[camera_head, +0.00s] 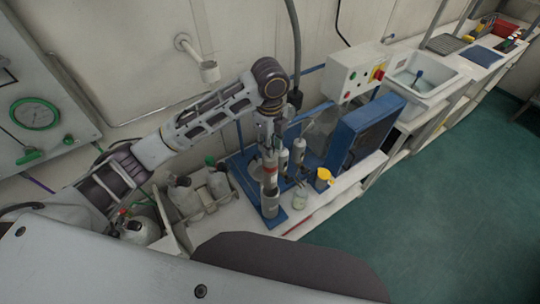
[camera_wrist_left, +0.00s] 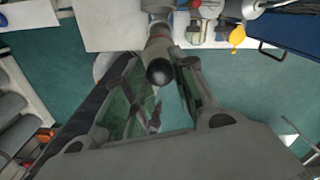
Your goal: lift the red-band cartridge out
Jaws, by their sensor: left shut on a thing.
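The red-band cartridge (camera_head: 270,172) stands upright at the front of the blue stand, with a red band near its top. A grey cylinder (camera_head: 270,204) shows directly below it; I cannot tell whether the cartridge is still seated in it. My left gripper (camera_head: 268,140) comes down from above and is shut on the cartridge's top end. In the left wrist view the gripper (camera_wrist_left: 162,78) has its fingers on both sides of the cartridge's dark round end (camera_wrist_left: 160,72). My right gripper is not in view.
Two pale cylinders (camera_head: 298,150) stand just right of the cartridge. A glass jar (camera_head: 300,197) and a yellow item (camera_head: 324,177) sit near the bench edge. A blue panel (camera_head: 362,130) rises to the right. White bottles (camera_head: 186,194) stand left. Green floor is clear beyond.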

